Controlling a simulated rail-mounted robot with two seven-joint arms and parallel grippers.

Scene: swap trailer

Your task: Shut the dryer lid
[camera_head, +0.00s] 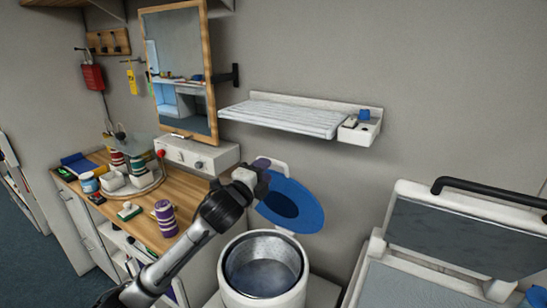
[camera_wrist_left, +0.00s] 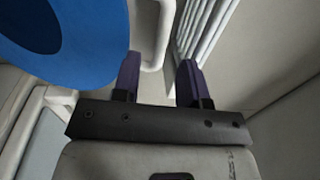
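The dryer is a white round tub (camera_head: 236,290) with a bare metal drum inside, in the lower middle of the head view. Its blue ring-shaped lid (camera_head: 304,202) stands raised and tilted back behind the tub. The lid also shows at the upper left in the left wrist view (camera_wrist_left: 70,45). A white lid handle (camera_head: 281,168) sticks up from the lid's upper edge. My left gripper (camera_head: 262,166) is at this handle; in the left wrist view its purple fingers (camera_wrist_left: 158,78) are apart, with the handle between them in the picture. Contact cannot be told. My right gripper is not seen.
A white slatted shelf (camera_head: 290,116) hangs on the wall above the lid. A wooden counter (camera_head: 140,228) with several cups and jars is at the left, and a mirror (camera_head: 181,75) is above it. A white lidded unit (camera_head: 403,285) with a black handle stands at the right.

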